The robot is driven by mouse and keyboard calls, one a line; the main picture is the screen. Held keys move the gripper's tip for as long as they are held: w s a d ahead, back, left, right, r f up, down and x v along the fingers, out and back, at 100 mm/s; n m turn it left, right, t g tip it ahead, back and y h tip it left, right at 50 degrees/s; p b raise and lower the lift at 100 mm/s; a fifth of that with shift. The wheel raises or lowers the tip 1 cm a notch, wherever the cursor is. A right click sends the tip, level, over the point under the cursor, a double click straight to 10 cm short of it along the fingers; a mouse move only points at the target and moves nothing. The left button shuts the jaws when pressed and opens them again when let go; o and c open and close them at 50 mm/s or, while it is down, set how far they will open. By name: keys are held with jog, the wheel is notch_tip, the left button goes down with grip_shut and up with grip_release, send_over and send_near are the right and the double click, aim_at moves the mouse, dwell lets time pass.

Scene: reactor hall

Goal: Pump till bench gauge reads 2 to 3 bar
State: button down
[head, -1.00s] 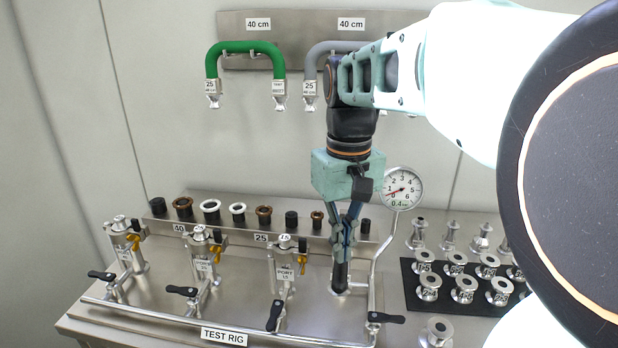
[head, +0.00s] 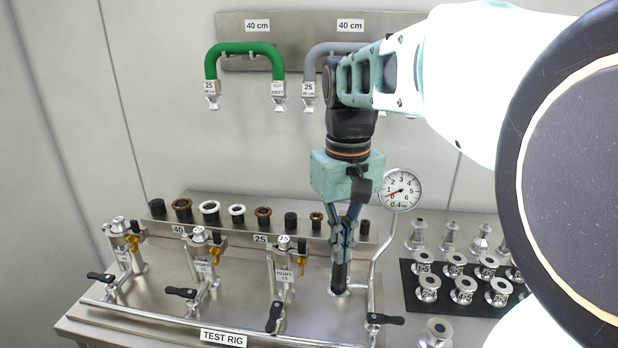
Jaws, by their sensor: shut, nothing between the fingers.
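The bench gauge (head: 401,190) is a round white dial on a bent metal pipe, at the right of the test rig (head: 130,318). Its red needle points to the low left, and the digits below look like 0.4. My gripper (head: 341,262) points straight down just left of the gauge. Its fingers are shut and stand directly over a dark upright post (head: 339,278) with a pale round foot on the bench. The fingertips and the post's top overlap, so I cannot tell whether they touch.
Three ports with yellow-handled clamps stand to the left, with black-handled valves (head: 181,292) in front. Rings and plugs line a ledge behind. A black mat (head: 450,306) with several metal fittings lies right. A green hose (head: 245,47) and a grey hose hang on the wall.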

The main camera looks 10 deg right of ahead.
jog(key=shift+f, duration=0.1)
jog(key=shift+f+b, duration=2.65)
jog(key=shift+f, duration=1.2)
notch_tip(320, 180, up, 7)
jog(key=p, duration=0.6)
jog(key=shift+f, duration=0.25)
notch_tip(320, 180, down, 7)
jog(key=b, duration=0.4)
jog(key=shift+b, duration=0.4)
notch_tip(320, 180, up, 7)
jog(key=p, duration=0.6)
jog(key=shift+f, duration=0.1)
